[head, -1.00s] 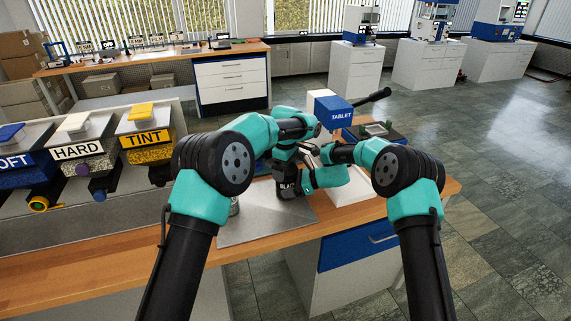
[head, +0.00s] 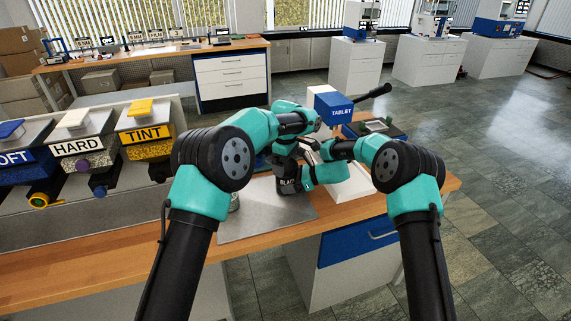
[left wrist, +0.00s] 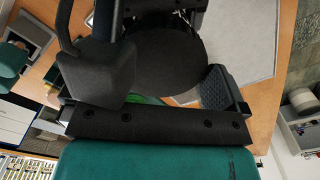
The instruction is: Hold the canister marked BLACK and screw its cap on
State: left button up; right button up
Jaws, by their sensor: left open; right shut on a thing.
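The canister marked BLACK (head: 289,185) stands upright over the grey mat, its dark body and white label partly showing. My right gripper (head: 303,178) is shut on the canister from the right side; its fingers are mostly hidden. My left gripper (head: 284,166) is directly above the canister, pointing down, with its jaws open. In the left wrist view a round dark disc (left wrist: 170,62), which looks like the cap, lies between its two spread fingers. Whether the cap sits on the canister's thread is hidden.
A grey mat (head: 250,226) lies on the wooden bench. A small metallic container (head: 234,203) is half hidden behind my left arm. A blue and white TABLET press (head: 340,112) stands behind my grippers. Hoppers marked HARD (head: 78,148) and TINT (head: 146,137) are at left.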

pick_arm(q)
jog(key=shift+r, duration=2.05)
jog(key=shift+r, duration=0.1)
notch_tip(320, 180, up, 12)
pick_arm(e)
jog(key=o, duration=1.7)
jog(key=v, duration=1.7)
jog(key=shift+d+r, duration=0.1)
jog(key=shift+d, duration=0.1)
jog(key=shift+s, duration=0.1)
